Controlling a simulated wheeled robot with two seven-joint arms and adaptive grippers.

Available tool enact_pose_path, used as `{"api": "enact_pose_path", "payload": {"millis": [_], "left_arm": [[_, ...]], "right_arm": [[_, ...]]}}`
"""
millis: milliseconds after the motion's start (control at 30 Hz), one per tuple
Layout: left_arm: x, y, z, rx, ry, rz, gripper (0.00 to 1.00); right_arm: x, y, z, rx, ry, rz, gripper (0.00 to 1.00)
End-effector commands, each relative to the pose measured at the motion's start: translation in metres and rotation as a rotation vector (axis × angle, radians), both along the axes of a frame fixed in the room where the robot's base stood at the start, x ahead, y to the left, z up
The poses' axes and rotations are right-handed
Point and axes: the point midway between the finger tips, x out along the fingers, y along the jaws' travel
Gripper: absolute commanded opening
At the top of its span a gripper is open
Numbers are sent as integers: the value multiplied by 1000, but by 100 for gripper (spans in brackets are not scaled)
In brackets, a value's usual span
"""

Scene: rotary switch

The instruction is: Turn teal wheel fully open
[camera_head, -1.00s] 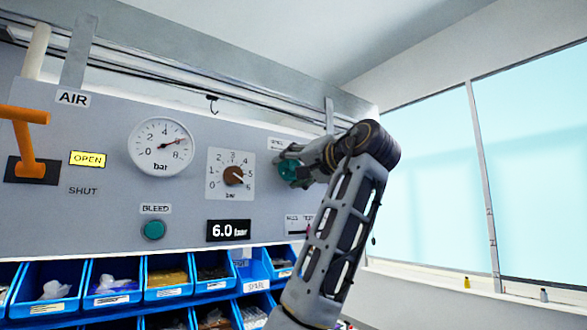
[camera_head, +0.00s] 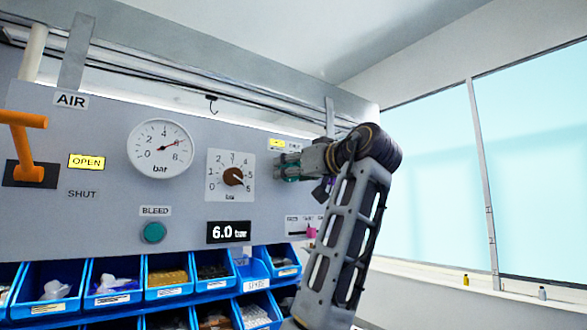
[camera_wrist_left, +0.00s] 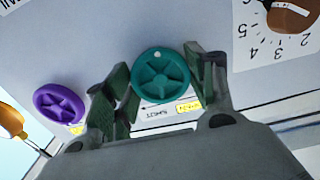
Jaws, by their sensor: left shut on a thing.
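My right gripper is not in view.
A purple wheel (camera_wrist_left: 60,104) sits close beside the left gripper. A brown pressure knob (camera_head: 233,176), a round gauge (camera_head: 160,148) and an orange lever (camera_head: 27,150) are on the panel further left. Blue bins (camera_head: 170,277) stand below. A small yellow label (camera_head: 277,143) is above the wheel.

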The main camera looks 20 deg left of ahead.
Motion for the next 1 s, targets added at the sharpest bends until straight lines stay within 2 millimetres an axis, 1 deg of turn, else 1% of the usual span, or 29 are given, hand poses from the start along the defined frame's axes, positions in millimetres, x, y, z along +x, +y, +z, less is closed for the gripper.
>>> {"api": "enact_pose_path", "payload": {"millis": [33, 400, 933, 967, 1000], "left_arm": [[2, 0, -4, -25, -16, 0, 32], [2, 0, -4, -124, -142, 1, 32], [2, 0, -4, -138, -164, 1, 32], [2, 0, -4, -138, -164, 1, 59], [2, 0, -3, -138, -164, 1, 65]], "right_arm": [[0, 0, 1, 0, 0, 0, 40], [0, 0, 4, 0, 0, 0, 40], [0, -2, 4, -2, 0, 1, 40], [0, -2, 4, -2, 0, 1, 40], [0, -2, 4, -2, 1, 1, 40]]}}
